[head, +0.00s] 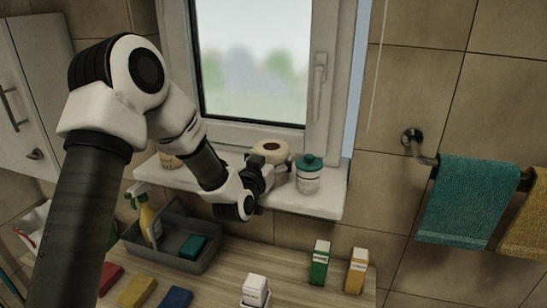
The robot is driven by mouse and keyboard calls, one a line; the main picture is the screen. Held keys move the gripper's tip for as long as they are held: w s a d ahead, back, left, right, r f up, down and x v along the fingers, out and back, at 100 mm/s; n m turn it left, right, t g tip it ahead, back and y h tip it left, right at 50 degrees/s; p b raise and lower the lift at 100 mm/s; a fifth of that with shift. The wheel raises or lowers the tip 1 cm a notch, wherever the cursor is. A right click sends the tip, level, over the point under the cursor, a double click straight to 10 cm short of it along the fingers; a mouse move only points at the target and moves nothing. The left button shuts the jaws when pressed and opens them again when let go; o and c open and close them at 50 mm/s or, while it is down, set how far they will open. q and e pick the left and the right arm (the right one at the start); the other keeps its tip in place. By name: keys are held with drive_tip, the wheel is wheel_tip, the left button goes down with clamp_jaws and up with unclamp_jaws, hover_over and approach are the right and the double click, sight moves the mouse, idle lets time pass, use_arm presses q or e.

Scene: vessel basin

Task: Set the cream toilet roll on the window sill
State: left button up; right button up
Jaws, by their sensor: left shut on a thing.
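The cream toilet roll (272,149) is at the window sill (320,205), upright, its hollow end facing up. My left gripper (274,171) is shut on the roll from the front and hides much of its lower part. I cannot tell whether the roll's base touches the sill. My right gripper is not in view.
A white jar with a teal lid (308,174) stands on the sill close to the right of the roll. Another container (171,160) stands at the sill's left. Below, the counter holds a grey caddy (185,262), cartons (320,263) and coloured cloths (138,291). Towels (468,203) hang at the right.

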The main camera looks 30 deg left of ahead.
use_arm(q)
drive_tip(key=shift+s+f, duration=0.1)
drive_tip(key=shift+s, duration=0.05)
drive_tip(key=o, duration=0.9)
drive_tip(key=shift+o, duration=0.2)
drive_tip(key=shift+f, duration=0.1)
drive_tip(key=shift+r, duration=0.4)
drive_tip(key=s, duration=0.1)
drive_tip(key=s+b, duration=0.1)
drive_tip(key=s, duration=0.1)
drive_tip(key=s+b, duration=0.1)
drive_tip(key=shift+s+d+f, duration=0.35)
drive_tip(key=shift+s+f, duration=0.05)
drive_tip(key=s+d+b, duration=0.1)
drive_tip(key=s, duration=0.6)
drive_tip(key=shift+r+b, duration=0.3)
drive_tip(key=shift+b, duration=0.05)
